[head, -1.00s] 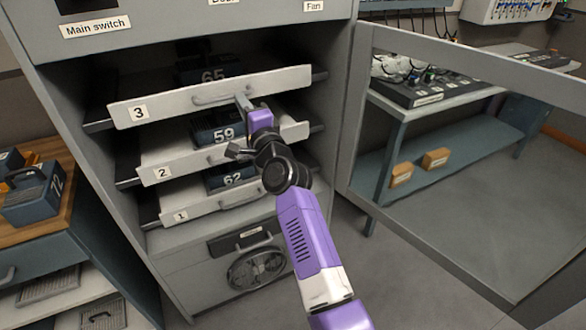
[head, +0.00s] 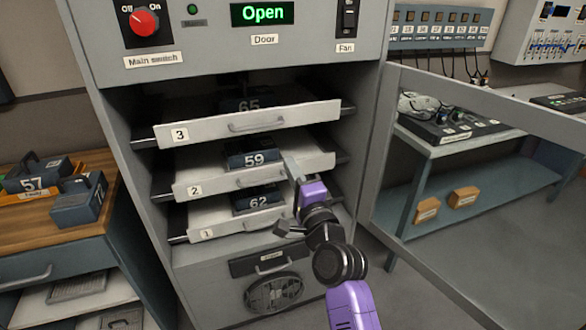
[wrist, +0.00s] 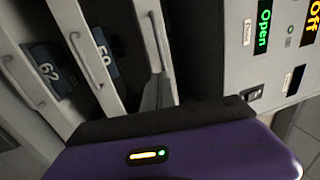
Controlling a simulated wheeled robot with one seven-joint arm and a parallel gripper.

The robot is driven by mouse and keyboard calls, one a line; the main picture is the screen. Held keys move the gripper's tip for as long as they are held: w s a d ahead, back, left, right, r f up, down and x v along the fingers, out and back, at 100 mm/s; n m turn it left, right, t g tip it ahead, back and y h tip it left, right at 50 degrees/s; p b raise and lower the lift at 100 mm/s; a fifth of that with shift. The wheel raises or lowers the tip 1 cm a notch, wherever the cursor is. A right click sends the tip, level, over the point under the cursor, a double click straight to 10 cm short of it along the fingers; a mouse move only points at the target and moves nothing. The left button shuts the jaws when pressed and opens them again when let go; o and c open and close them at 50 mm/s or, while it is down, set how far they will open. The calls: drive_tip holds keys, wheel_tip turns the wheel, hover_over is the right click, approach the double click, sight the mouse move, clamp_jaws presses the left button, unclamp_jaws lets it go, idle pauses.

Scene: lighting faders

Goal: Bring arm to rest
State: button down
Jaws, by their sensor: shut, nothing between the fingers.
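My gripper (head: 290,165) is shut and empty in the head view, in front of the right part of the drawers, with its grey tip near the front of drawer 2 (head: 215,187). Whether the tip touches that drawer I cannot tell. My purple and black arm reaches up from the bottom right of the view. In the wrist view, the purple gripper body (wrist: 190,150) fills the bottom, and its grey fingers (wrist: 158,92) point up toward the drawer fronts.
Drawers 3 (head: 220,128) and 1 (head: 205,224) are above and below. Numbered blocks 65, 59 (head: 253,155) and 62 sit in them. The cabinet door (head: 480,105) stands open on the right. A wooden-topped bench (head: 95,215) is at left. The display reads "Open" (head: 262,13).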

drive_tip(key=s+d+f+n+h+p, duration=0.15)
drive_tip(key=s+d+n, duration=0.25)
drive_tip(key=s, duration=0.4)
drive_tip(key=s+d+f+n+t, duration=0.15)
drive_tip(key=s+d+n, duration=0.25)
drive_tip(key=s, duration=0.4)
drive_tip(key=s+d+f+n+h, duration=0.1)
drive_tip(key=s+d+f+n, duration=0.2)
drive_tip(key=s, duration=0.5)
drive_tip(key=s+d+f+n+g+h+p, duration=0.1)
drive_tip(key=s+d+g, duration=0.1)
drive_tip(key=s, duration=1.3)
drive_tip(key=s+d+f+n+g+h+p, duration=0.1)
drive_tip(key=s+d+n+g+h+p, duration=0.1)
drive_tip(key=s, duration=1.3)
drive_tip(key=shift+s+d+n+g, duration=0.3)
drive_tip(key=shift+d+g, duration=0.3)
drive_tip(key=shift+g, duration=0.35)
drive_tip(key=shift+a, duration=0.1)
